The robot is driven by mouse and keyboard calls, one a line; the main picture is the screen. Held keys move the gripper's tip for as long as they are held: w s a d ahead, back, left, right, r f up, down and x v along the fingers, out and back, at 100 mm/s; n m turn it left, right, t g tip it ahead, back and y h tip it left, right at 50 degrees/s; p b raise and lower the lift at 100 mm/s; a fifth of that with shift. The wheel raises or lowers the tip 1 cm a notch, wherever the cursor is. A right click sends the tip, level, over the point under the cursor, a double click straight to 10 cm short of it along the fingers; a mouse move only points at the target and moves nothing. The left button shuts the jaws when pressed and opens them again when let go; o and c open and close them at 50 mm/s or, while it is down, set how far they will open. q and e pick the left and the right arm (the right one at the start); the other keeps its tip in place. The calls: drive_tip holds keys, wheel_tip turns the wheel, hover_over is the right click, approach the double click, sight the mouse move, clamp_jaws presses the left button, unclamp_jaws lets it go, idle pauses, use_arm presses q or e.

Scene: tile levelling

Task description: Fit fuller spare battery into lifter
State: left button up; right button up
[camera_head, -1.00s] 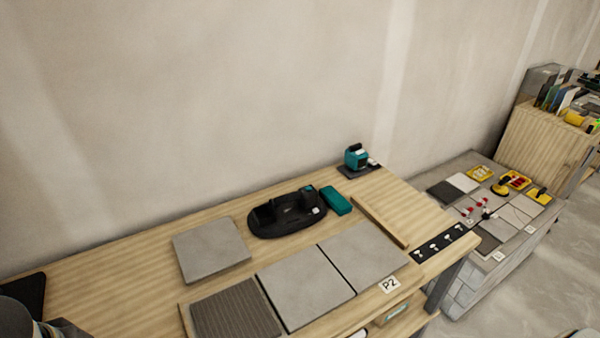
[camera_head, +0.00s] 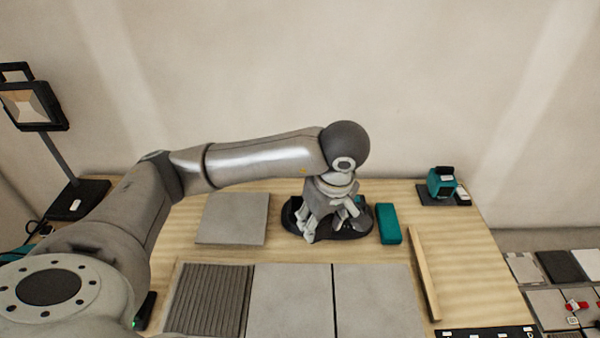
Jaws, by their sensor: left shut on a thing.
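The black oval device (camera_head: 357,225), which looks like the lifter, lies on the wooden bench beside a teal block (camera_head: 388,224). My left gripper (camera_head: 325,226) points down over the middle of the device. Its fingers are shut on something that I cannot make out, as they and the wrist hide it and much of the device. I cannot tell whether it is a spare battery, or whether it touches the device. A small dark thing with a green light (camera_head: 145,311) shows beside my arm at lower left. My right gripper is not in view.
A loose grey tile (camera_head: 233,219) lies left of the device. A ribbed panel (camera_head: 208,300) and grey tiles (camera_head: 292,300) lie in front. A wooden strip (camera_head: 424,272) is at right. A teal tool (camera_head: 441,183) stands at the back right, and a work lamp (camera_head: 35,105) at left.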

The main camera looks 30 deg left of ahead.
use_arm(q)
drive_tip(key=w+a+f+n+g+h, duration=0.2)
drive_tip(key=w+a+n, duration=0.4)
drive_tip(key=n, duration=1)
drive_tip(key=w+a+f+n+g+h, duration=0.15)
drive_tip(key=w+a+n, duration=0.45)
drive_tip(key=n, duration=0.9)
drive_tip(key=w+a+f+n+t+b, duration=0.1)
drive_tip(key=w+a+f+n+b, duration=0.1)
drive_tip(key=n, duration=0.6)
drive_tip(key=w+a+f+n+t+b, duration=0.1)
drive_tip(key=a+f+n+t+b, duration=0.1)
drive_tip(key=f+n+b, duration=0.2)
wheel_tip(320, 180, down, 4)
drive_tip(key=n, duration=0.4)
drive_tip(key=shift+w+a+r+h, duration=0.25)
drive_tip(key=shift+w+a+h, duration=0.1)
drive_tip(key=shift+w+a, duration=0.05)
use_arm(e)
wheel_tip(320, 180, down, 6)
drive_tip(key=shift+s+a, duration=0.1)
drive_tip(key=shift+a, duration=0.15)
use_arm(q)
drive_tip(key=shift+r+t+p, duration=0.1)
drive_tip(key=shift+t+p, duration=0.15)
drive_tip(key=shift+p, duration=0.05)
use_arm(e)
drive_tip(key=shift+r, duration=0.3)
